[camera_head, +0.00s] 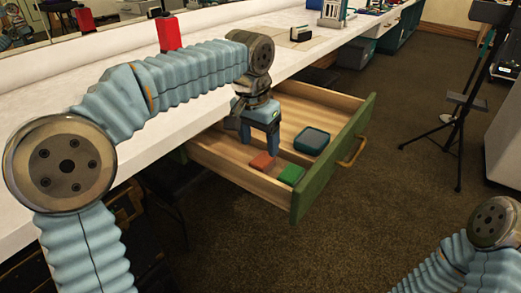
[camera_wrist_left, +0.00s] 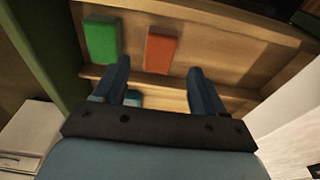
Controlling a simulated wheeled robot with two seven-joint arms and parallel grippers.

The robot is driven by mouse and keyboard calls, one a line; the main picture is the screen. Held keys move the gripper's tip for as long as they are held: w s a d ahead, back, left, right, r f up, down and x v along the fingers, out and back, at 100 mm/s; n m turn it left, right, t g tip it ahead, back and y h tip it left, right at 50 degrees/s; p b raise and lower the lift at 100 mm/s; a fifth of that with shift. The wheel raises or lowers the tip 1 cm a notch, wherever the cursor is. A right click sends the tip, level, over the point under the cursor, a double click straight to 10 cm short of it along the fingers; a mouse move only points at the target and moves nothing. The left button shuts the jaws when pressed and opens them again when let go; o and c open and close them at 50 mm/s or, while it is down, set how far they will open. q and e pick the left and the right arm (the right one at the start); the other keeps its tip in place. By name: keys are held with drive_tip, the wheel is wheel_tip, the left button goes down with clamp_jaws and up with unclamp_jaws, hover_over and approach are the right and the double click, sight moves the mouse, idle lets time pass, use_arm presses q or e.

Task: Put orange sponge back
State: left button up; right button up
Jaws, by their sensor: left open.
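The orange sponge (camera_head: 262,162) lies flat on the floor of an open wooden drawer (camera_head: 228,168), near its near-side wall. It also shows in the left wrist view (camera_wrist_left: 158,52), beyond my fingertips. My left gripper (camera_head: 259,146) is over the drawer, pointing down just above and behind the orange sponge. Its two fingers are spread in the left wrist view (camera_wrist_left: 160,68), with no sponge between them. My right gripper is out of view; only part of my right arm shows at the lower right.
A green sponge (camera_head: 291,174) lies beside the orange one, nearer the green drawer front (camera_head: 330,165) with its brass handle (camera_head: 352,153). A dark blue box (camera_head: 311,140) sits farther back in the drawer. A red object (camera_head: 168,32) stands on the white counter (camera_head: 205,95).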

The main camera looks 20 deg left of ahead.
sight(257, 164)
use_arm(q)
wheel_tip(257, 164, up, 7)
drive_tip(key=s+p, duration=0.1)
drive_tip(key=shift+a+f, duration=0.15)
drive_tip(key=shift+f, duration=0.05)
idle(1.1)
